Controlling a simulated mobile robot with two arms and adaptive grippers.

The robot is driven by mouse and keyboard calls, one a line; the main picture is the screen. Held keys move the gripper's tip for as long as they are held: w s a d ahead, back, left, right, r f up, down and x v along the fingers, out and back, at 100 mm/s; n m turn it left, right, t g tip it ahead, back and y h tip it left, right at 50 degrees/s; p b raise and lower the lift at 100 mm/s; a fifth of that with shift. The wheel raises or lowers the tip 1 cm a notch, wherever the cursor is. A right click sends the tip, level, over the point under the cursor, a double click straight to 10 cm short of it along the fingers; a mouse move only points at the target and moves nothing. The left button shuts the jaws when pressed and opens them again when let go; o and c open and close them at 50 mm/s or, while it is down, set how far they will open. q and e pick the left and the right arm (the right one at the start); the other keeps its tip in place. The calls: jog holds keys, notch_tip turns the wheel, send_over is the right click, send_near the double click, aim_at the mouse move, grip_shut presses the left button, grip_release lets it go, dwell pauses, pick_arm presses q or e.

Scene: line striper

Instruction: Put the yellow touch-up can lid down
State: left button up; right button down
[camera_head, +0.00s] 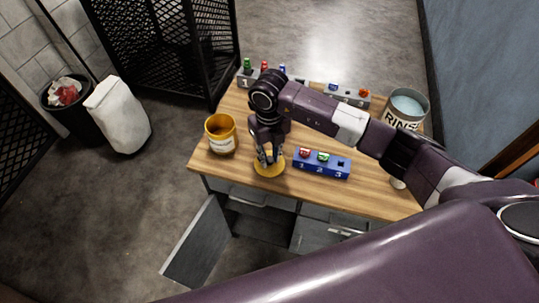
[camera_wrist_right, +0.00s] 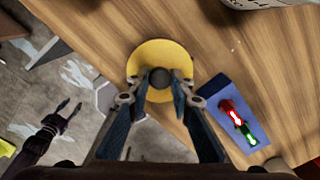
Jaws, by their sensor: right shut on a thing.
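The yellow touch-up can lid (camera_head: 267,172) is a flat round disc with a dark knob (camera_wrist_right: 159,77). My right gripper (camera_head: 265,160) is shut on that knob from above, and the fingers also show in the right wrist view (camera_wrist_right: 157,92). The lid (camera_wrist_right: 152,51) is at the front edge of the wooden table, flat side down; I cannot tell whether it touches the wood. The yellow can (camera_head: 221,143) stands open to its left. My left gripper (camera_wrist_right: 70,107) shows in the wrist view, empty, its fingers apart, below the table's level.
A blue numbered block (camera_head: 322,165) with red and green pieces sits just right of the lid. A grey rack (camera_head: 345,94) and a RINSE bucket (camera_head: 404,112) stand farther back. A cabinet door (camera_head: 197,241) hangs open below. Wood between can and lid is clear.

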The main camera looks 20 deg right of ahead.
jog(key=shift+f, duration=0.35)
jog(key=shift+f, duration=0.2)
jog(key=c, duration=1.7)
grip_release()
